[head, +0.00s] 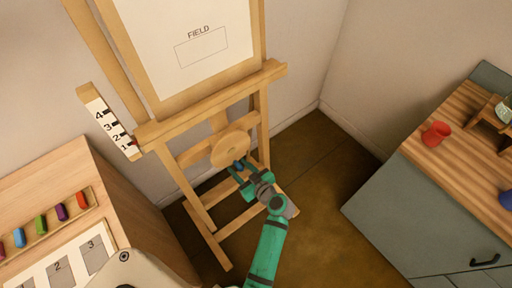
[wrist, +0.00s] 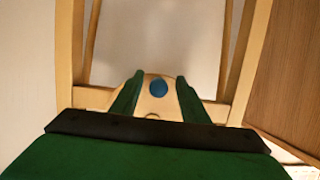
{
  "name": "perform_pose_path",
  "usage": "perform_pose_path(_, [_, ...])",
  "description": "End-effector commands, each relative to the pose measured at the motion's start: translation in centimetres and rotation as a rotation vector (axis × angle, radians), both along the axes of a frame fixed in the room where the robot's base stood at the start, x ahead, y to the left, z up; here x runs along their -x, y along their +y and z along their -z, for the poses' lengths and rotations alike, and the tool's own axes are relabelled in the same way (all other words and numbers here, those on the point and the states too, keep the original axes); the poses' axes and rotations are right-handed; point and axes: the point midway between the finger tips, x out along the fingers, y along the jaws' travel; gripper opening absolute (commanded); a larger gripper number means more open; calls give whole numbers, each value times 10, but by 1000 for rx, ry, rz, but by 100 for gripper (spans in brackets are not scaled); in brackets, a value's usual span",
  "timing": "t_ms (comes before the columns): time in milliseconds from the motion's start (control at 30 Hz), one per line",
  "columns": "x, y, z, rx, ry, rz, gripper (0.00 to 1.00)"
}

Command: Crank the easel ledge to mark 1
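The wooden easel's ledge (head: 212,102) runs across below the white board. A white scale strip (head: 110,126) marked 1 to 4 stands at its left end. A small reddish pointer by the ledge end is close to mark 1 at the bottom; exact alignment is too small to tell. The round wooden crank wheel (head: 229,149) sits below the ledge. Its blue knob (wrist: 158,88) shows in the wrist view between my gripper's fingers (wrist: 158,97), with gaps on both sides. My gripper (head: 239,170) is open at the wheel's lower edge in the head view.
A wooden cabinet (head: 140,205) with coloured sticks and numbered cards stands at left. A grey counter (head: 385,215) with a wooden top, red mug (head: 435,134) and small rack is at right. Floor (head: 325,165) between easel and counter is clear.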

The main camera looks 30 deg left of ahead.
Motion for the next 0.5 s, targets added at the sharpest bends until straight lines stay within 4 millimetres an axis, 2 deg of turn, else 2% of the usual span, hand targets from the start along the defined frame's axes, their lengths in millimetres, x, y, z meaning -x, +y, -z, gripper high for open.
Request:
perform_pose_path(300, [-2, -1, -3, -3, -5, 2, 47])
perform_pose_path(500, [3, -13, -5, -4, -4, 3, 47])
